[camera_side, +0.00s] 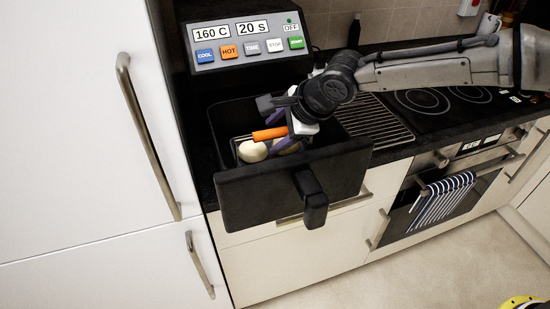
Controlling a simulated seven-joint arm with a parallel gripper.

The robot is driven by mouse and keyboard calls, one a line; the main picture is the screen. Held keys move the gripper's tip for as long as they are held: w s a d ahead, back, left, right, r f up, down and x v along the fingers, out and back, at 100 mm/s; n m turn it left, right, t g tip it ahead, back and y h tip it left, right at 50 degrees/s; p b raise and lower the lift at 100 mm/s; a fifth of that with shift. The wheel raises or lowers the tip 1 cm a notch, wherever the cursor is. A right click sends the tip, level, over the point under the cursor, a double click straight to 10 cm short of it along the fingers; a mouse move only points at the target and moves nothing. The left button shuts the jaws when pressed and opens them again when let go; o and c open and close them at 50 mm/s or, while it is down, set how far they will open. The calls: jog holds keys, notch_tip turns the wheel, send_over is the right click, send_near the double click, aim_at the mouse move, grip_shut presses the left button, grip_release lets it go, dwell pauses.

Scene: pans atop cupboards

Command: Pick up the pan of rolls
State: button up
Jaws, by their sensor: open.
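The pan (236,153) sits inside the pulled-out black drawer of the air fryer. Pale round rolls (252,151) lie in it, partly hidden by my gripper. An orange bar (269,134), which looks like the pan's handle, shows at its upper edge. My gripper (283,128) reaches down into the drawer from the right. Its fingers are open and close around or beside the orange handle; I cannot tell whether they touch it.
The drawer's black front (285,190) with its handle (312,200) juts over the counter edge. The control panel (248,42) stands behind. A wire rack (380,122) and hob (430,105) lie to the right. A tall white cupboard (70,120) stands close on the left.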

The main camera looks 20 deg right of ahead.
jog(key=shift+w+a+f, duration=0.1)
jog(key=shift+w+f, duration=0.1)
jog(key=shift+f, duration=0.1)
jog(key=shift+c, duration=0.3)
grip_shut()
dwell(0.9)
jog(key=shift+r, duration=0.15)
